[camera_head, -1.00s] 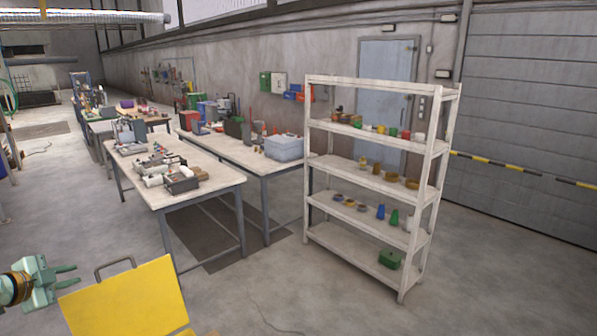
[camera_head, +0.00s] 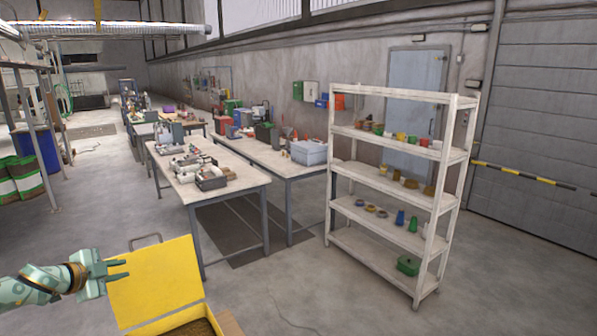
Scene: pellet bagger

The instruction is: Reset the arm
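My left gripper (camera_head: 117,269) shows at the lower left of the head view, with my arm coming in from the left edge. Its two teal fingers point right and stand apart with nothing between them. They are beside the upper left part of a yellow panel (camera_head: 158,282), which looks like a raised lid with a grey handle. I cannot tell whether the fingers touch it. Below the panel, the top of an open box (camera_head: 228,322) with brown contents shows at the bottom edge. My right gripper is out of view.
A white shelf rack (camera_head: 384,268) with small coloured items stands at the right. Worktables (camera_head: 228,180) with tools and boxes run along the middle. Green and white drums (camera_head: 24,180) and a blue barrel (camera_head: 46,150) stand at the left. The floor between is clear.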

